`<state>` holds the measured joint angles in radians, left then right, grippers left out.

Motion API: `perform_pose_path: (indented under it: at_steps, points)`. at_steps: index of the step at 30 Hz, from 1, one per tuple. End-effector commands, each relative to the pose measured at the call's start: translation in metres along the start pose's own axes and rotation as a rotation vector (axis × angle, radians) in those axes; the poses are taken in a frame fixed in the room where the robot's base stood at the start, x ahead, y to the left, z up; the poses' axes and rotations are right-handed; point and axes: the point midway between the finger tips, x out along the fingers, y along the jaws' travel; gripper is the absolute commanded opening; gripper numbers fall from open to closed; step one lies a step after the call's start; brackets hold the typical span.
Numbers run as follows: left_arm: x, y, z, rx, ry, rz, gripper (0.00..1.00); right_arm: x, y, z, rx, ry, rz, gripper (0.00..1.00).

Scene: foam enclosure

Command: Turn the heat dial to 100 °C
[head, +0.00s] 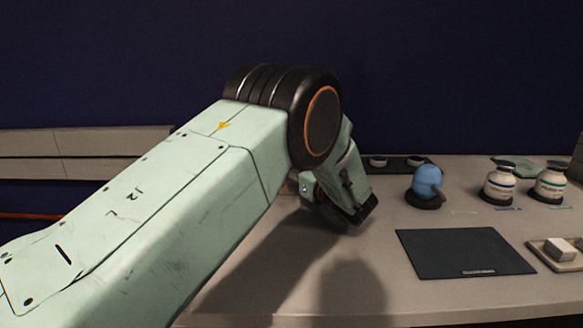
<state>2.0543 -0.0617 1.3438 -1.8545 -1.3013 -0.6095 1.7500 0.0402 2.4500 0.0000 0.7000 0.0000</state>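My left arm comes in from the left and fills much of the head view, its elbow bending down towards the worktop. Its far end, where my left gripper (350,213) would be, is a small dark part low over the worktop, left of the blue rounded object. I cannot make out separate fingers or anything held. No heat dial or temperature marking can be made out; the area behind my arm is hidden. My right gripper is not in view.
The worktop (400,295) holds a dark mat (465,252), a blue rounded object (427,182) on a black base, two labelled jars (499,184) and a tray (545,262) with a white block. A dark tray (400,162) stands behind.

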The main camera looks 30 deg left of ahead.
Motion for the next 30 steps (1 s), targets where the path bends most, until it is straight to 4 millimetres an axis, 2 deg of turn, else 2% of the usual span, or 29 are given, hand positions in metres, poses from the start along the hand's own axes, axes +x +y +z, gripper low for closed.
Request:
perform_pose_path:
  at_steps: [7, 21, 30]
  points:
    - [0.0035, 0.0007, 0.0000, 0.000, 0.001, 0.001, 0.40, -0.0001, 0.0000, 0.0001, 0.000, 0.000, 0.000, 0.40]
    - [0.0034, -0.0001, 0.0002, -0.001, 0.000, 0.000, 0.00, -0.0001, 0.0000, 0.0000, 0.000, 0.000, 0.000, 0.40]
    - [0.0033, 0.0000, 0.0004, -0.001, 0.000, -0.004, 0.00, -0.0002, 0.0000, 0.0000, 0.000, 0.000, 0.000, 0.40]
